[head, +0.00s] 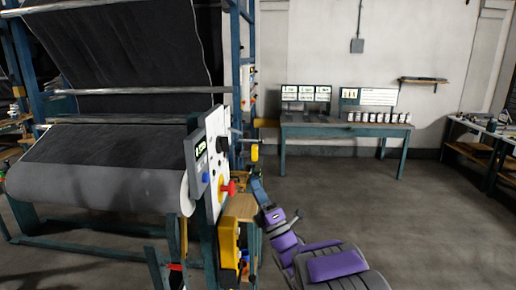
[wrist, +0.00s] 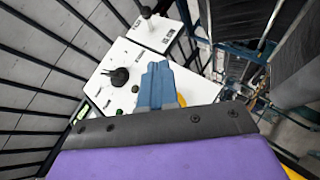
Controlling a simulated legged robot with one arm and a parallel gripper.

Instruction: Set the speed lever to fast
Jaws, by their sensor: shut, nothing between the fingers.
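The white control panel (head: 213,160) stands at the right end of the fabric machine, seen nearly edge-on. In the wrist view the panel (wrist: 108,93) carries a black rotary knob (wrist: 120,76). A second white plate (wrist: 150,33) beyond it bears a black ball-topped lever (wrist: 146,12). Its markings are too small to read, so I cannot tell its setting or be sure it is the speed lever. My gripper (head: 257,188) is shut and empty, to the right of the panel. Its blue fingers (wrist: 158,84) show in the wrist view over the panel, apart from the lever.
A large grey fabric roll (head: 90,170) fills the left. A red knob (head: 228,188) and a yellow box (head: 229,243) are on the panel side close to my arm. A green table (head: 345,130) stands at the back. The floor (head: 420,200) to the right is clear.

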